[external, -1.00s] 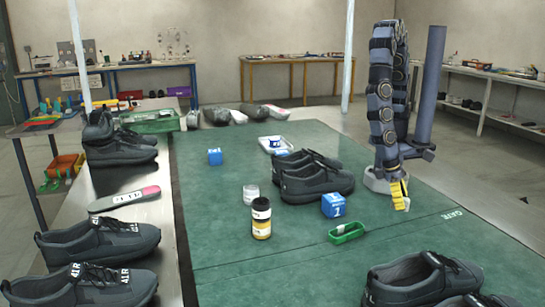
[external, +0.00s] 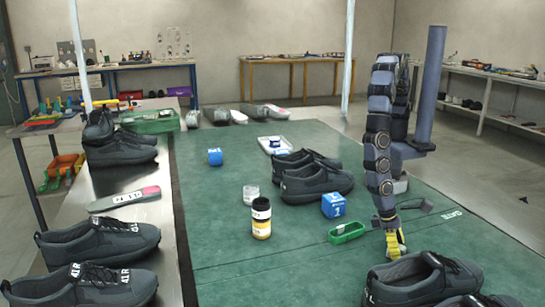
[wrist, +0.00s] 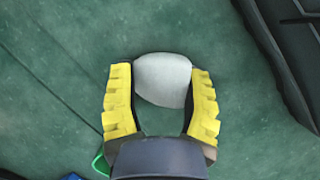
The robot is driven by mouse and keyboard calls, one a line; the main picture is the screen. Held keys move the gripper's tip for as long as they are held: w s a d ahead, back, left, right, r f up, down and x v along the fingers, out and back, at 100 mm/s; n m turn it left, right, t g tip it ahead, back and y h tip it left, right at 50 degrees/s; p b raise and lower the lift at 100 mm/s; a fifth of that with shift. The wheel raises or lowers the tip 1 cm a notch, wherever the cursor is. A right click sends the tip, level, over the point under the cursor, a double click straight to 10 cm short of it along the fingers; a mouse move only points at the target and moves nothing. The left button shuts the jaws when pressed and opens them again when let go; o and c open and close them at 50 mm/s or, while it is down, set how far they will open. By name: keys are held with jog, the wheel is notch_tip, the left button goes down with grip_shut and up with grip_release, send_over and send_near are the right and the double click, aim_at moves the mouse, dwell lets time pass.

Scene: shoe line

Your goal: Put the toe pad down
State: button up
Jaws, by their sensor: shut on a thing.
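The toe pad (wrist: 163,80) is a pale grey-white rounded piece in the wrist view. It sits between the yellow fingertips of my gripper (wrist: 161,96), which is shut on it. In the external view my gripper (external: 396,243) points down, low over the green mat (external: 290,275), just behind the dark shoes at the front right. The pad cannot be made out in the external view. I cannot tell whether it touches the mat.
A dark shoe (external: 420,280) is close to my gripper; a shoe (wrist: 285,60) also shows at the wrist view's right. A green tray (external: 347,233), a blue cube (external: 333,205) and a yellow-labelled jar (external: 261,218) stand to the left. The mat's front middle is clear.

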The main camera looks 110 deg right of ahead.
jog(key=o, duration=0.8)
jog(key=shift+o, duration=0.2)
jog(key=v, duration=1.2)
jog(key=shift+r, duration=0.15)
jog(key=s+d+r+n+t+h, duration=0.1)
jog(key=s+d+r+n, duration=0.15)
jog(key=d+r, duration=0.7)
jog(key=s+d+r+n+t, duration=0.15)
jog(key=d+r+n, duration=0.4)
jog(key=d, duration=0.75)
jog(key=s+d+r+n+h, duration=0.1)
jog(key=s+d+r, duration=0.3)
jog(key=s+d, duration=0.4)
jog(key=shift+s+d+h, duration=0.4)
jog(key=shift+s+h, duration=0.2)
jog(key=shift+s, duration=0.4)
jog(key=shift+g, duration=0.25)
